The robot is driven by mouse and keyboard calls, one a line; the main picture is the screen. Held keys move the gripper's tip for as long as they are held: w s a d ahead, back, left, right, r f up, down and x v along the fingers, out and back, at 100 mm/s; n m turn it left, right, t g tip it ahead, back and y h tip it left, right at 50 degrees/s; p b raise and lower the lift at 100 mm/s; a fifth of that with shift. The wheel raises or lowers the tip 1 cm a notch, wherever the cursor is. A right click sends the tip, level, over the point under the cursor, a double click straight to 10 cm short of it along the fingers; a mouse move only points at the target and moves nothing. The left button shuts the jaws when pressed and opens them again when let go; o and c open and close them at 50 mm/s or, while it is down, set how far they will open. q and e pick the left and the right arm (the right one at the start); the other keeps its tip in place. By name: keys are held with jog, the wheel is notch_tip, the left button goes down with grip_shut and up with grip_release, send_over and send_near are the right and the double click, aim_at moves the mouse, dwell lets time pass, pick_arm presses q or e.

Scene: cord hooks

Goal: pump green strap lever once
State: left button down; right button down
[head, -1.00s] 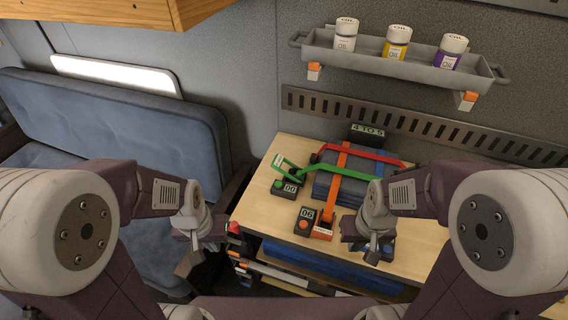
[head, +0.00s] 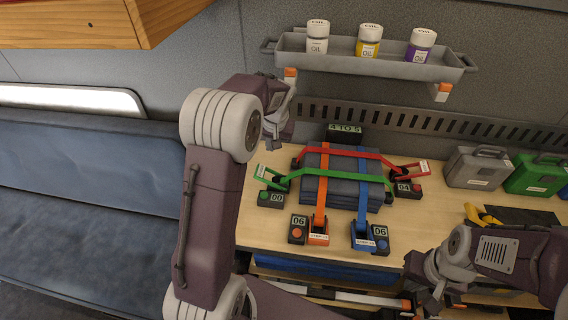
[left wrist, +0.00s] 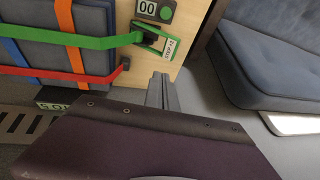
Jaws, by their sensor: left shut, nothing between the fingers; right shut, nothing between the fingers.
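The green strap (head: 345,176) crosses the dark blue padded stack (head: 342,196). At its left end is the green lever (head: 269,175), tilted up, beside a box with a green button (head: 263,195) reading 00. The lever also shows in the left wrist view (left wrist: 152,38), its label facing the camera. My left gripper (head: 284,136) is shut and empty, raised behind and above the lever near the wall; its fingers (left wrist: 162,80) are apart from the lever. My right gripper (head: 436,292) is shut and empty at the table's front right.
Red (head: 365,153), orange (head: 322,185) and blue (head: 362,190) straps with their own levers share the stack. A "4 TO 5" sign (head: 345,131) stands behind. A shelf with oil bottles (head: 367,48) hangs above. Grey (head: 478,166) and green (head: 538,175) cases stand at right.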

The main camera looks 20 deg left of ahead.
pick_arm(q)
jog(key=shift+s+a+f, duration=0.3)
jog(key=shift+a+f, duration=0.05)
jog(key=shift+f, duration=0.1)
jog(key=p, duration=0.1)
send_near(261, 170)
jog(key=x, duration=0.5)
jog(key=shift+w+d+f, duration=0.1)
jog(key=shift+w+f, duration=0.05)
jog(key=shift+a+f, duration=0.2)
jog(key=shift+f, duration=0.15)
